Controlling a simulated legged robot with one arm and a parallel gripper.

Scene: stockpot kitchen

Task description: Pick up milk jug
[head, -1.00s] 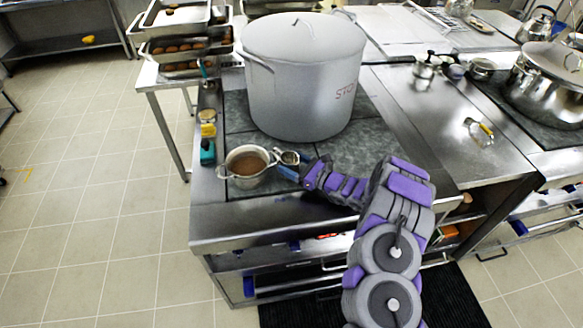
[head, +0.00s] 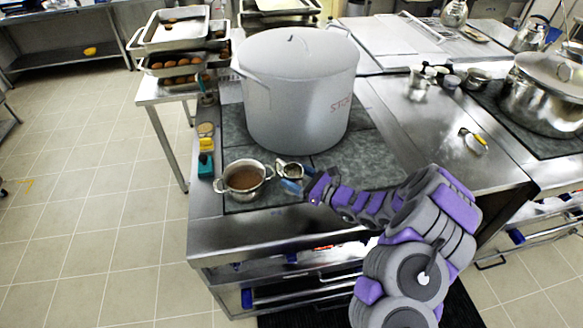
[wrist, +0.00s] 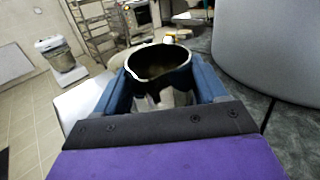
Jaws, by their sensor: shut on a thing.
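The milk jug (head: 289,169) is a small metal vessel on the stove top, between the saucepan and my arm in the head view. In the wrist view the milk jug (wrist: 160,70) stands upright between the two blue fingers, its open rim and dark inside facing me. My gripper (head: 287,182) is shut on the jug; its fingers also show along both sides of the jug in the wrist view (wrist: 160,95). I cannot tell whether the jug's base touches the stove top.
A small saucepan (head: 243,179) of brown liquid sits just left of the jug. The large stockpot (head: 298,95) stands close behind. A teal-green item (head: 206,165) and a yellow item (head: 206,143) lie along the counter's left edge. The right-hand steel counter (head: 425,130) is mostly clear.

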